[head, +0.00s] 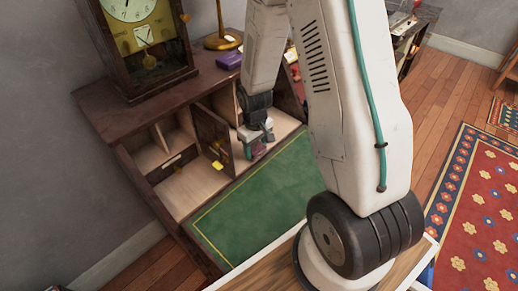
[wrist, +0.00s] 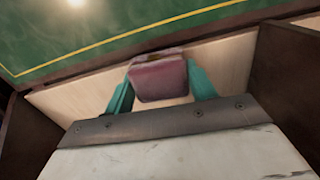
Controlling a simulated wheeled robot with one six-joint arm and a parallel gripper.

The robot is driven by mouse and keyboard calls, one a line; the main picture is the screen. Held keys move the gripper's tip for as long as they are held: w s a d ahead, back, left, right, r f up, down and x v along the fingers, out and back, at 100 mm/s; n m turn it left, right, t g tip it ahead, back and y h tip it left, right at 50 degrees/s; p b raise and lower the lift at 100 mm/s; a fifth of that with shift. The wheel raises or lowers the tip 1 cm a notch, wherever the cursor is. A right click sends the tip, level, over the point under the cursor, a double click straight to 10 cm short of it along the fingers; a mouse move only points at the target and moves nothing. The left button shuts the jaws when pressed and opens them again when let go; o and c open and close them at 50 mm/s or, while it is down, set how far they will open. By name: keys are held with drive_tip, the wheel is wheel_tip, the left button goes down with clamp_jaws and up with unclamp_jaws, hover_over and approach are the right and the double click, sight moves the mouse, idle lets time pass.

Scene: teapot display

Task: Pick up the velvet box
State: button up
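A small dusky-red box, which looks like the velvet box (wrist: 160,80), sits between the two teal fingers of my gripper (wrist: 160,85) in the wrist view. The fingers lie against its left and right sides, so the gripper looks shut on it. A gold-brown strip shows along its far edge. In the head view my gripper (head: 257,150) reaches down into a pale wooden compartment of the desk (head: 190,190). The box shows there only as a small reddish patch (head: 259,151). I cannot tell whether it touches the compartment floor.
Dark wooden dividers (wrist: 288,60) stand close on both sides of my gripper. A green desk surface (head: 265,200) with a yellow line lies in front. A clock (head: 140,40), a purple box (head: 229,60) and a brass stand (head: 222,40) are on the desk's top shelf.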

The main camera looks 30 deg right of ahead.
drive_tip(key=shift+c, duration=1.2)
drive_tip(key=shift+r, duration=0.1)
